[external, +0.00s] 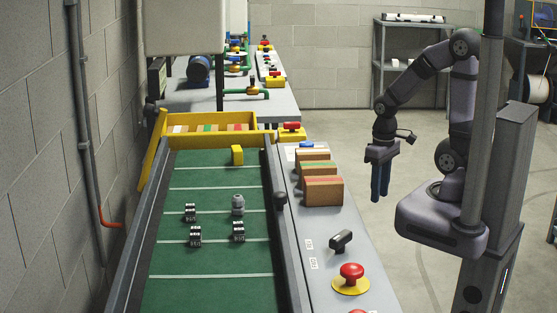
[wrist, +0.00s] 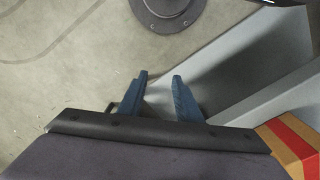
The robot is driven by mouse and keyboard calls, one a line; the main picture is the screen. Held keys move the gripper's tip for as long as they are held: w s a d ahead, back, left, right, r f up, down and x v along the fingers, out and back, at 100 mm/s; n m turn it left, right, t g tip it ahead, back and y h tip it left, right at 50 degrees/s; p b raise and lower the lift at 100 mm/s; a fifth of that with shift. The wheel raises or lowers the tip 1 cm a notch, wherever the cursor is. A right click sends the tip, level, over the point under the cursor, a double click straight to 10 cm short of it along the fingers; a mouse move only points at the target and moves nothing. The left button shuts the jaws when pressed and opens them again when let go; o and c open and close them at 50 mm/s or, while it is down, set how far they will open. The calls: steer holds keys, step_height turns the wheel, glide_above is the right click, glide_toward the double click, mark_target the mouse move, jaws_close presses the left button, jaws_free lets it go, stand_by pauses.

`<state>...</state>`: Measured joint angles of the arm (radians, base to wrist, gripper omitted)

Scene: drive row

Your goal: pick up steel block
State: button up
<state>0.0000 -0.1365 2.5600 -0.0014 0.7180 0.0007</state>
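A small grey metallic piece (external: 238,204) stands on the green conveyor belt (external: 205,285); it is the likeliest steel block, though its shape is too small to be sure. Several dark, silver-striped pieces (external: 195,235) lie around it on the belt. My gripper (external: 380,196) hangs pointing down over the floor, right of the conveyor and its side ledge, well apart from these pieces. In the wrist view its two blue fingers (wrist: 160,80) are spread with nothing between them. The grey piece is not seen in the wrist view.
A yellow block (external: 237,155) sits farther up the belt. Brown striped boxes (external: 323,191), a black-handled switch (external: 341,240) and a red button (external: 351,272) stand on the grey ledge. The near belt is clear.

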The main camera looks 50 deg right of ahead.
stand_by(0.4)
steer(key=o, duration=0.6)
steer(key=shift+o, duration=0.2)
